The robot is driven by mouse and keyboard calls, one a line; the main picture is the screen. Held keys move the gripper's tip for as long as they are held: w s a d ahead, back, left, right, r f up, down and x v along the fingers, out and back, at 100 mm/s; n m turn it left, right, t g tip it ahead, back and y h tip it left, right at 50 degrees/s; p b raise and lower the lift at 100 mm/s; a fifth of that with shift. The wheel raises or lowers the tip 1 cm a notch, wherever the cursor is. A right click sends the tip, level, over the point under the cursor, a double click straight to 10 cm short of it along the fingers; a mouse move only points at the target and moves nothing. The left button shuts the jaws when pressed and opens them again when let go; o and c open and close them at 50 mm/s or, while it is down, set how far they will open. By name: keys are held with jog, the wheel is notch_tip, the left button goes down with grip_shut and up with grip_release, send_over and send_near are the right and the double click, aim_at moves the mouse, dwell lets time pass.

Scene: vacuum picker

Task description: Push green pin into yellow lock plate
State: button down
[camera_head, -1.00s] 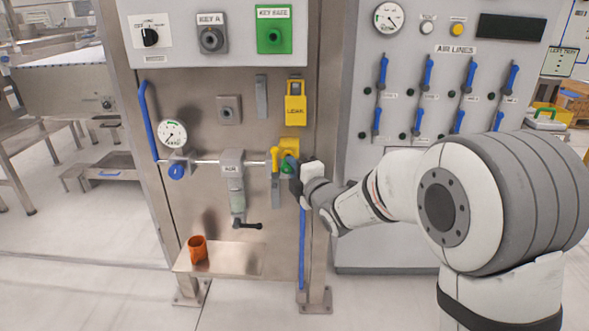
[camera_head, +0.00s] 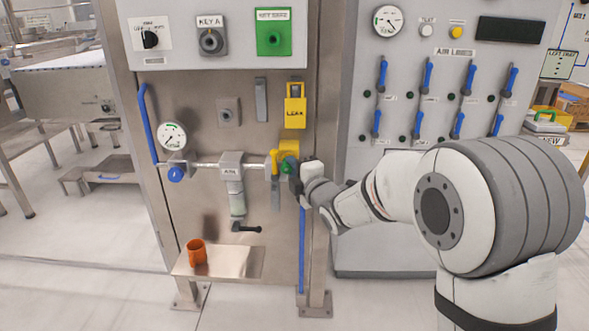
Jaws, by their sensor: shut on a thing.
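The yellow lock plate (camera_head: 289,147) is mounted on the steel panel, at the right end of the horizontal air pipe. The green pin (camera_head: 287,167) shows as a small green round end at the lower part of the plate. My gripper (camera_head: 293,175) comes in from the right, with its dark fingers right at the green pin and shut on it. The fingertips are small and partly hidden behind the wrist. I cannot tell how deep the pin sits in the plate.
A yellow handle (camera_head: 274,161) stands just left of the plate. A yellow padlock-shaped tag (camera_head: 295,110) hangs above. A blue hose (camera_head: 302,250) runs down below my wrist. An orange cup (camera_head: 197,251) stands on the steel shelf (camera_head: 235,262). The grey air-line cabinet (camera_head: 350,225) is to the right.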

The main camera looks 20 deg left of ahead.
jog(key=shift+w+a, duration=0.1)
jog(key=shift+w, duration=0.4)
dwell(0.4)
jog(key=c, duration=1.2)
grip_release()
jog(key=shift+c, duration=0.2)
jog(key=shift+s+b, duration=0.1)
jog(key=shift+b, duration=0.25)
jog(key=b+v, duration=0.3)
jog(key=v, duration=0.3)
